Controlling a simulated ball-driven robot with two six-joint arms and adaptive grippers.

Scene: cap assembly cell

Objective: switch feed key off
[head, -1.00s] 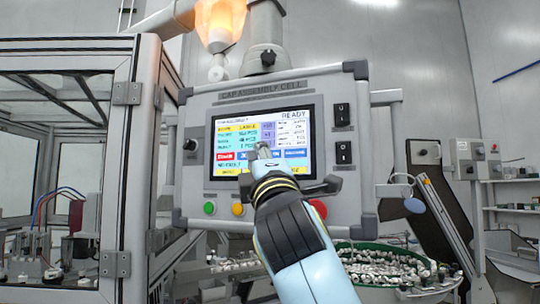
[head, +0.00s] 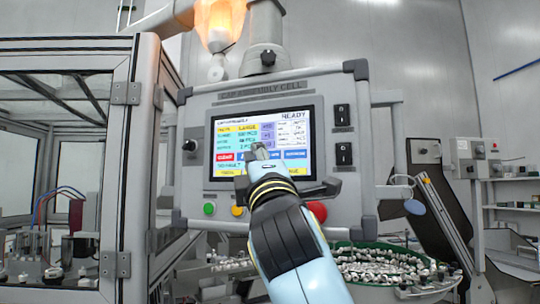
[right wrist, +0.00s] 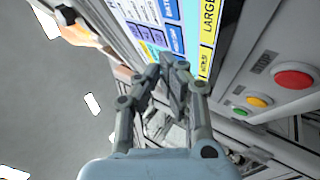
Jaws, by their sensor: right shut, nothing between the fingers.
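The grey control panel (head: 345,205) has a lit touchscreen (head: 300,140) marked READY. A black rotary knob (head: 190,145) is on the panel's left side. The small labels are too blurred to tell which control is the feed key. My right gripper (head: 260,151) is shut and empty, in front of the lower middle of the screen. The right wrist view shows its closed fingertips (right wrist: 170,66) beside the screen (right wrist: 150,20); contact cannot be told. My left gripper is out of view.
Below the screen are a green button (head: 209,209), a yellow button (head: 238,210) and a red button (head: 316,211), partly covered by my arm. A green-rimmed bowl of caps (head: 390,268) stands below right. A framed enclosure (head: 118,180) stands left.

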